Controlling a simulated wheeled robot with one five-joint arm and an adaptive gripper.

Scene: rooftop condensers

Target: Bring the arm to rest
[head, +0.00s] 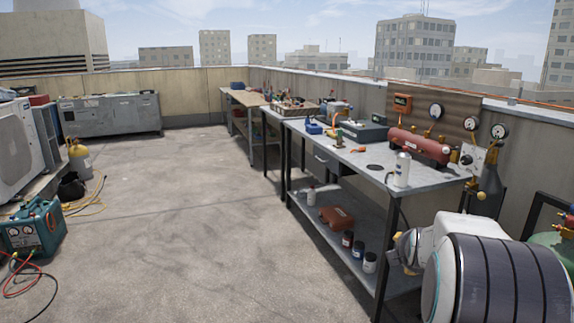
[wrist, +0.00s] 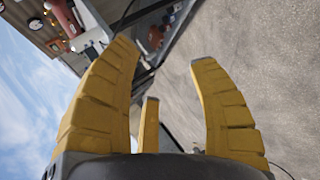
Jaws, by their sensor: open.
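My gripper (wrist: 165,58) shows in the wrist view with its ribbed yellow fingers spread apart and nothing between them. In the head view my arm comes in at the lower right, at the near end of the long workbench (head: 355,168). The arm's white and dark links hide part of the bench's near end and the floor there. The wrist view is tilted, with the bench at the upper left and the concrete floor at the right.
A dark bottle (head: 489,190) stands beyond the near end. A teal machine (head: 33,228) with hoses is at left. The middle floor (head: 200,220) is clear.

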